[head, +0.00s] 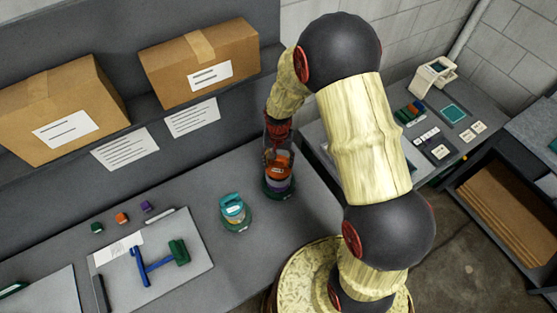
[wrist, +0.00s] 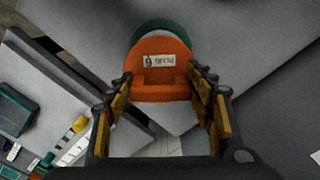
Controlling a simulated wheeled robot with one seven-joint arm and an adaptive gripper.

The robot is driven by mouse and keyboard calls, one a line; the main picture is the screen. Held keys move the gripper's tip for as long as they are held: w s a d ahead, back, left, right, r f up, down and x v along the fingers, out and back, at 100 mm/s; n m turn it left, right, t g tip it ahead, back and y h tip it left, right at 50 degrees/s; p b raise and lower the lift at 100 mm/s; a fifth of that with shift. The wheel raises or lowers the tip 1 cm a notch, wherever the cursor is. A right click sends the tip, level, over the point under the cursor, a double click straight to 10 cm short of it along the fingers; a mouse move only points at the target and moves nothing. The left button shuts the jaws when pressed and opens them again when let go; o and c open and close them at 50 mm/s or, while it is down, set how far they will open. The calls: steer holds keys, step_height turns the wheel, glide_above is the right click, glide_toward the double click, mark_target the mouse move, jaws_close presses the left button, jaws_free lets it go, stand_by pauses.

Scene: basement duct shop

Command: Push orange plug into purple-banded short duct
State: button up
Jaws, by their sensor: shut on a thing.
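The orange plug (head: 282,166) is held in my gripper (head: 278,157), upright at the right part of the bench. Right below it is the purple-banded short duct (head: 280,184), with a dark green base. In the wrist view the plug's orange face (wrist: 160,62) bears a white label, and the fingers of my gripper (wrist: 162,84) stand on both sides of it. A dark green rim, likely the duct's base (wrist: 164,27), shows behind the plug. The plug hides the duct's mouth, so I cannot tell how deep it sits.
A teal-topped piece (head: 235,211) with a green base stands left of the duct. A grey board (head: 180,270) with blue and green tools lies farther left, near small coloured blocks (head: 121,218). Cardboard boxes (head: 200,65) sit on the shelf behind.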

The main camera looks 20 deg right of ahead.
mark_target(279, 166)
steer(key=shift+f+b, duration=0.7)
steer(key=shift+f, duration=0.35)
steer(key=o, duration=1.9)
step_height(279, 166, up, 12)
steer(key=shift+f, duration=0.1)
